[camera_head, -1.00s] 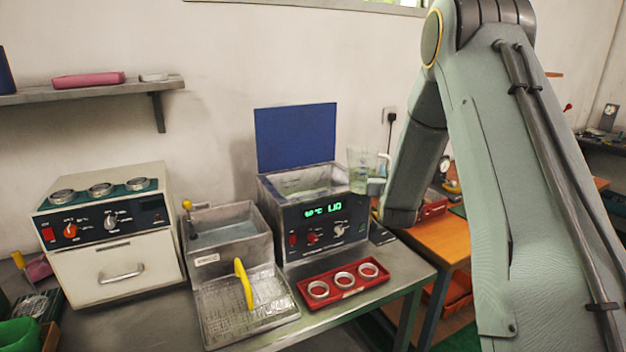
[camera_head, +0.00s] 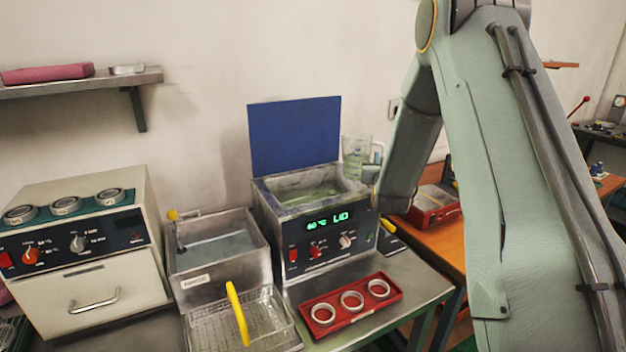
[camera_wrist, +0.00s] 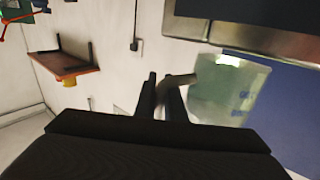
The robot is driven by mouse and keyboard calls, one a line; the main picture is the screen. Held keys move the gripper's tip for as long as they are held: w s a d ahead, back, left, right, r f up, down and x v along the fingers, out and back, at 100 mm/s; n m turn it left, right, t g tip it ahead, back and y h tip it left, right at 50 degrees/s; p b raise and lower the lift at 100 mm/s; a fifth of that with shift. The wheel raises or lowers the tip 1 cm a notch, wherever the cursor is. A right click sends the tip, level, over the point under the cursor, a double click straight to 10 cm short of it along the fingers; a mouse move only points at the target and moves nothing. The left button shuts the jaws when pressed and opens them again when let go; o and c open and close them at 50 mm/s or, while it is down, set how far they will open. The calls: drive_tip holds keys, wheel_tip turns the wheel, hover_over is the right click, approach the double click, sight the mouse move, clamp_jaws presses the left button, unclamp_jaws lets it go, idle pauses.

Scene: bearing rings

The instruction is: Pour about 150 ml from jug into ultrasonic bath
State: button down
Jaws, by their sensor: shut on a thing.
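The ultrasonic bath (camera_head: 328,238) is a steel tank with a green-lit front display and a raised blue lid (camera_head: 295,138). Pale liquid shows inside it. The clear jug (camera_head: 356,152) is behind the bath's right rear rim, close to the lid's right edge, and looks near upright in the head view. In the wrist view the jug (camera_wrist: 225,92) has faint blue markings, and my gripper (camera_wrist: 165,92) is shut on its handle. My gripper is mostly hidden by my arm in the head view. The liquid level in the jug is unclear.
A rinse tank (camera_head: 217,255) and a wire basket (camera_head: 245,318) with a yellow handle stand left of the bath. A red tray (camera_head: 350,308) with three rings lies in front. A white oven (camera_head: 85,250) is at far left. An orange table (camera_head: 432,232) is at right.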

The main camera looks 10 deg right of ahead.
drive_tip(key=shift+w, duration=0.35)
drive_tip(key=shift+s+r, duration=0.15)
drive_tip(key=shift+r, duration=0.05)
